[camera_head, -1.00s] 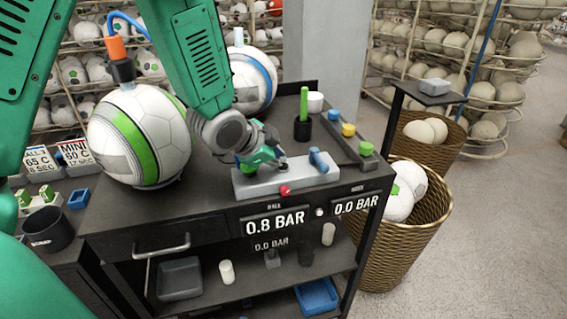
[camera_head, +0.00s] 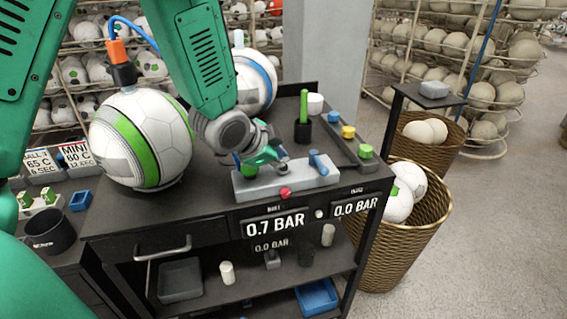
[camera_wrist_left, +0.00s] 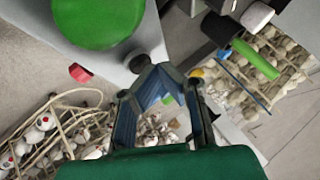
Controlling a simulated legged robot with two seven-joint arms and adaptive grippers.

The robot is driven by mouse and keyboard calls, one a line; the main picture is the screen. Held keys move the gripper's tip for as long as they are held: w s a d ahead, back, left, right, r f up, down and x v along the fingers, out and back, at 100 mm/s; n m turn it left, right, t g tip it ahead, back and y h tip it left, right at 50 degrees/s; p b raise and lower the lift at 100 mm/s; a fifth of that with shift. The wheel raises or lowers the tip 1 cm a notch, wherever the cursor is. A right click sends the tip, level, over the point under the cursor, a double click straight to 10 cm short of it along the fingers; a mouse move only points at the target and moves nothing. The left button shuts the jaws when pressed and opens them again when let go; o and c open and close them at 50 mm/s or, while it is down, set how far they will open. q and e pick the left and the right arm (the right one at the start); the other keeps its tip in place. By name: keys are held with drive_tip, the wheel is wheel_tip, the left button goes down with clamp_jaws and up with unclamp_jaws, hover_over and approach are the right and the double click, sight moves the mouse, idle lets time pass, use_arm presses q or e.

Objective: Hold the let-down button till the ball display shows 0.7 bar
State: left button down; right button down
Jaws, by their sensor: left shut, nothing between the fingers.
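The ball display (camera_head: 275,226) on the bench front reads 0.7 BAR. A grey control block (camera_head: 300,183) on the bench top carries a green button (camera_head: 249,171), a red knob (camera_head: 285,193), a small dark button (camera_head: 283,168) and a blue lever (camera_head: 318,162). My left gripper (camera_head: 276,159) is shut and empty, its tips close by the dark button. In the left wrist view the dark button (camera_wrist_left: 139,64) sits beside the fingertips (camera_wrist_left: 163,74); I cannot tell whether they touch. The white-and-green ball (camera_head: 143,140) stands on the bench, with an orange-and-black fitting and blue hose on top.
A second display (camera_head: 356,206) reads 0.0 BAR. A blue-striped ball (camera_head: 252,82) stands behind my arm. A black cup with a green stick (camera_head: 303,129) and coloured knobs lie behind the block. A wicker basket (camera_head: 405,245) with balls stands at the right.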

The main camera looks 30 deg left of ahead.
use_arm(q)
drive_tip(key=shift+d+r, duration=0.35)
drive_tip(key=shift+r, duration=0.15)
wheel_tip(320, 180, up, 5)
drive_tip(key=p, duration=0.5)
idle(0.4)
